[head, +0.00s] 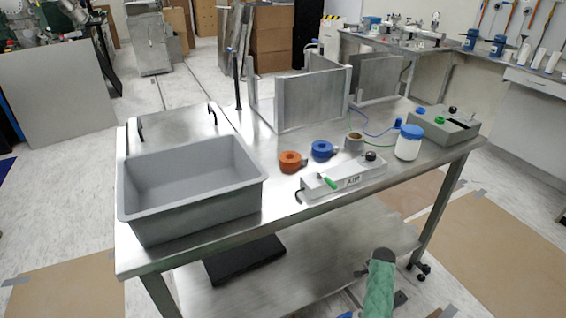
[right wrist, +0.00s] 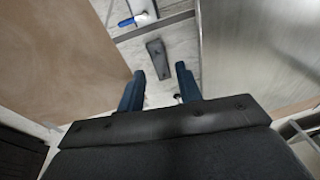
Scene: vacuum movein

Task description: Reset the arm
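In the right wrist view my right gripper (right wrist: 159,70) is open, its two dark blue fingers apart with nothing held between them. It points down toward the floor. A grey elongated object (right wrist: 157,60) shows beyond the fingertips, apart from them. My left gripper is not in view. In the head view neither gripper can be clearly made out.
A steel table (head: 290,225) carries a grey bin (head: 190,215), an orange tape roll (head: 290,162), a blue tape roll (head: 322,151), a switch box (head: 345,178), a blue-lidded white jar (head: 408,147) and a grey box (head: 445,130). A green thing (head: 381,290) shows at the bottom.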

